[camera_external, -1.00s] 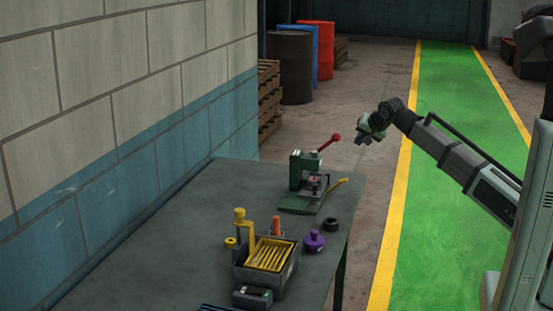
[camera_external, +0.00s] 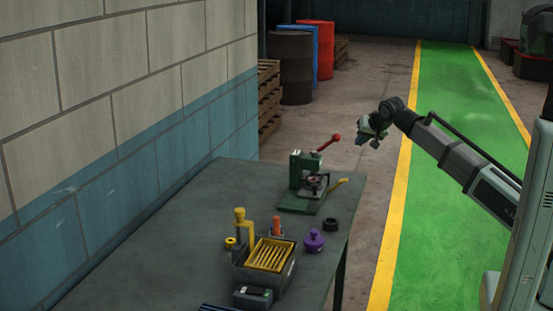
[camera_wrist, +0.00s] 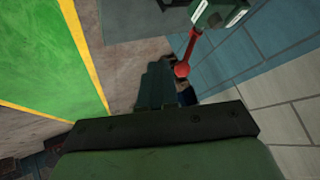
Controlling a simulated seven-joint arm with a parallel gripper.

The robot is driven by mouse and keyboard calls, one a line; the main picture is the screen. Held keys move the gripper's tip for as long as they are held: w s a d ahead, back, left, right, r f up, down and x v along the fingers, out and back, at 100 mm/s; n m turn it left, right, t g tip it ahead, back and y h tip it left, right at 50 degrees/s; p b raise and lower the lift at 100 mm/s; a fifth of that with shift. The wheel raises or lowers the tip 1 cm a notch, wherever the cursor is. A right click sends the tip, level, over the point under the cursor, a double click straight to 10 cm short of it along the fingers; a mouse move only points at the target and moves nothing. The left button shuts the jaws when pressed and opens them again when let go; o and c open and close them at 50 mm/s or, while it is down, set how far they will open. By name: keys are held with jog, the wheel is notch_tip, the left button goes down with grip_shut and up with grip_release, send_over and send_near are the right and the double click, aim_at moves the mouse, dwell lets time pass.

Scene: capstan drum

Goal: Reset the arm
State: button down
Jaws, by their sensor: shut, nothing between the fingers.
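My gripper (camera_external: 366,142) hangs in the air right of the table, above the floor near the yellow line, apart from everything. It is shut and empty; its fingers show in the wrist view (camera_wrist: 156,88). A green press (camera_external: 306,180) stands at the table's far right corner. Its lever with a red knob (camera_external: 335,138) points up and right, towards my gripper but left of it. In the wrist view, the red knob (camera_wrist: 182,70) shows just right of the fingers, with part of the press (camera_wrist: 215,12) above it.
The grey table (camera_external: 150,245) holds a grey bin with yellow slats (camera_external: 270,254), a purple knobbed piece (camera_external: 313,240), a black ring (camera_external: 331,224) and a yellow post (camera_external: 239,225). A block wall (camera_external: 110,90) runs along the left. Barrels (camera_external: 290,68) stand behind.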

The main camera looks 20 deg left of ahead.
jog(key=s+d+f+n+g+h, duration=0.1)
jog(key=s+d+f+n, duration=0.15)
jog(key=f, duration=0.45)
jog(key=s+d+f+n+g+h, duration=0.1)
jog(key=d+f+n, duration=0.3)
jog(key=f, duration=0.4)
jog(key=w+d+f+m+g+h, duration=0.1)
jog(key=d+f+g+h, duration=0.1)
jog(key=d+f, duration=1.15)
jog(key=d+f+m+g+h, duration=0.2)
jog(key=d+f, duration=0.9)
jog(key=f, duration=0.5)
jog(key=s+d+f+m+g+h, duration=0.1)
jog(key=s+d+f, duration=0.2)
jog(key=d+f, duration=0.45)
jog(key=s+d+f+m+g+h, duration=0.15)
jog(key=s+d+f, duration=0.3)
jog(key=d, duration=0.55)
jog(key=s+d+f+m+g+y, duration=0.1)
jog(key=s+d+f+m+g, duration=0.1)
jog(key=s+d+f, duration=0.3)
jog(key=s+d+f+m+g+y, duration=0.1)
jog(key=s+d+f+m+g, duration=0.1)
jog(key=s+d, duration=0.7)
jog(key=d+f+m, duration=0.1)
jog(key=d+f, duration=0.1)
jog(key=d, duration=0.1)
jog(key=shift+s+f, duration=0.35)
